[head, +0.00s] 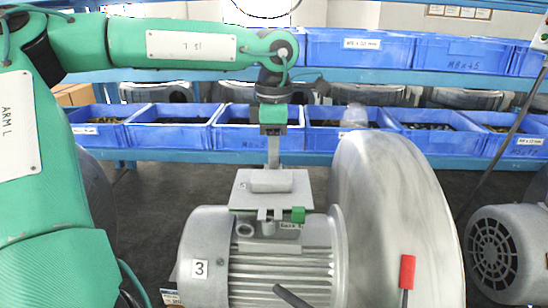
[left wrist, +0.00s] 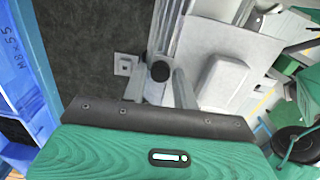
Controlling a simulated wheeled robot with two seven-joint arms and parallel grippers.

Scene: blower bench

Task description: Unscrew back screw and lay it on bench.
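The motor of blower 3 (head: 283,262) stands in the lower middle of the head view, with a pale box and plate (head: 240,190) on top. My left gripper (head: 273,160) points straight down at the back of this plate. In the left wrist view a round black screw head (left wrist: 160,72) lies between the two fingertips of my left gripper (left wrist: 160,82). The fingers are close on either side of it. Whether they touch it I cannot tell. In the head view the screw is hidden. My right gripper is out of view.
The big round blower casing (head: 395,215) rises right of the motor. A red-handled part (head: 407,272) stands in front of it. Another motor (head: 500,250) is at the right edge. Blue bins (head: 175,136) line a rack behind, with dark floor between.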

